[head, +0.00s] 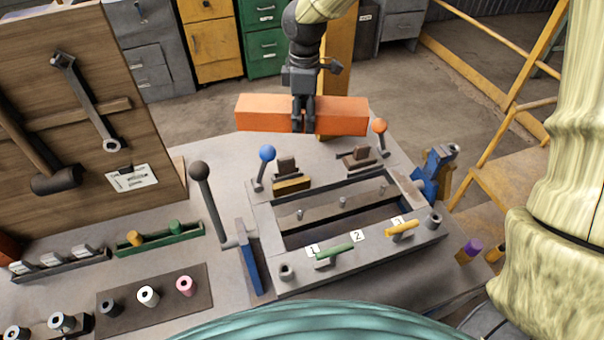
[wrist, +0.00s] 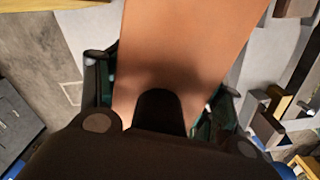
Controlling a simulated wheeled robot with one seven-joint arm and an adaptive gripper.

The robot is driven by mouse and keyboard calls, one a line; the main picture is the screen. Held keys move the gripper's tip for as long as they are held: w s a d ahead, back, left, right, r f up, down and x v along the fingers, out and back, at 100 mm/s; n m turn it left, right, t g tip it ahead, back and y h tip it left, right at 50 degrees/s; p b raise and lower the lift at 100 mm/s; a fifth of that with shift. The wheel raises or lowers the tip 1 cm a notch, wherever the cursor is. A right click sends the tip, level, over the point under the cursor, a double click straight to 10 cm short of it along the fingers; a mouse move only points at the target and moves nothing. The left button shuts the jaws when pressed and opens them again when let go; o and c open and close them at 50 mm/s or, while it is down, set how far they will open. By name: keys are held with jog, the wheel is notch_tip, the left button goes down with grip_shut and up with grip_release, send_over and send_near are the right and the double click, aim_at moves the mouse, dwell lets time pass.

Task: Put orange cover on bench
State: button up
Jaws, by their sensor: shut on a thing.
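The orange cover (head: 268,114) is a long, box-shaped block. My gripper (head: 303,122) is shut on its middle, with the fingers reaching down over it. In the head view the cover lies level, left to right, across the far edge of the bench (head: 225,185). I cannot tell whether it touches the bench top or is held above it. In the wrist view the cover (wrist: 190,50) fills the middle, between the dark fingers.
A metal frame with a rectangular opening (head: 345,208) stands on the bench, with blue-knobbed (head: 267,153) and orange-knobbed (head: 380,126) levers near its far corners. A tall black-knobbed lever (head: 199,172) stands left. A wooden tool board (head: 85,110) rises at the left. Bare bench shows left of the frame.

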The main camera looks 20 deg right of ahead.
notch_tip(320, 180, down, 18)
jog(key=p, duration=0.3)
jog(key=shift+s, duration=0.1)
dwell(0.4)
jog(key=shift+f, duration=0.15)
jog(key=o, duration=1.1)
notch_tip(320, 180, up, 12)
jog(key=shift+r+b, duration=0.2)
jog(key=shift+b, duration=0.8)
